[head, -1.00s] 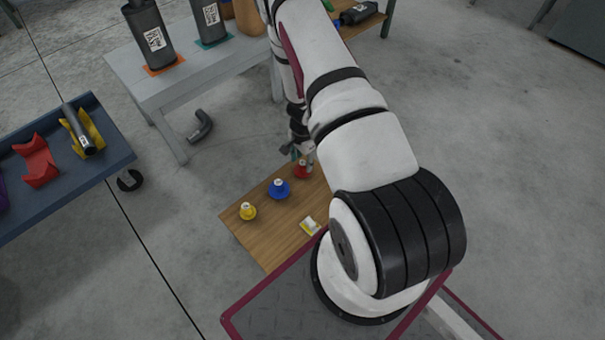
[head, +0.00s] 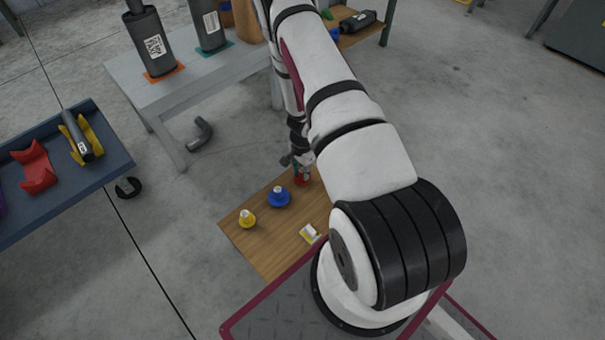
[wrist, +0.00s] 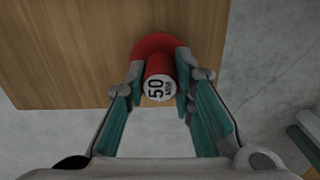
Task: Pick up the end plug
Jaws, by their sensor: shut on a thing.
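The end plug in my gripper is red, with a wide round flange and a narrower stem whose pale end reads "50". The red plug (wrist: 158,66) stands on the wooden table, near its edge in the wrist view. My gripper (wrist: 160,88) is shut on its stem, one finger on each side. In the head view the red plug (head: 302,181) is partly hidden by my gripper (head: 301,170). A blue plug (head: 279,196) and a yellow plug (head: 247,218) stand to its left on the same table.
The wooden table (head: 262,247) also holds a small yellow and white item (head: 310,233). A grey table (head: 187,93) with dark mufflers stands behind. A blue tray table (head: 107,172) is at left. A bent pipe (head: 200,134) lies on the floor.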

